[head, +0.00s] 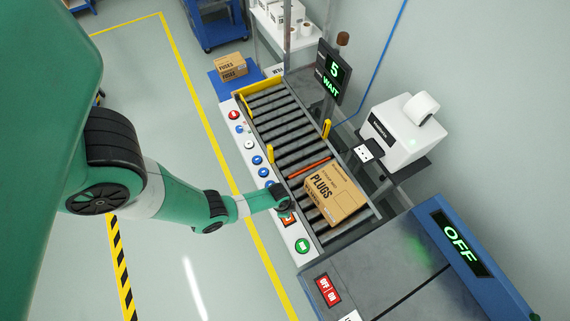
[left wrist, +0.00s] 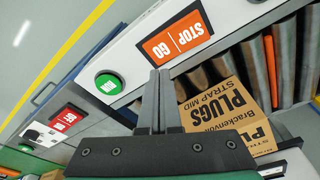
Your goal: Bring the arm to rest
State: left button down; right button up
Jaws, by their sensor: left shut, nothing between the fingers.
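My left arm (head: 180,203) comes in from the left of the head view and reaches out to the white control panel along the near side of the conveyor. My left gripper (head: 287,212) is over the panel near the orange STOP/GO sign. In the left wrist view its two dark fingers (left wrist: 159,76) are together with nothing between them. The orange STOP/GO sign (left wrist: 176,38) and a green button (left wrist: 108,84) lie just beyond the fingertips. I cannot tell whether the fingers touch the panel. My right gripper is not in view.
A PLUGS carton (head: 335,198) sits on the roller conveyor (head: 283,127) beside the gripper. A FUSES carton (head: 231,67) stands at the far end. A display (head: 333,74) reads 5 WAIT; a blue machine (head: 460,243) reads OFF. A white label printer (head: 401,130) stands right.

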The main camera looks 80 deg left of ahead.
pick_arm(q)
jog(key=shift+r+p, duration=0.3)
jog(key=shift+r, duration=0.35)
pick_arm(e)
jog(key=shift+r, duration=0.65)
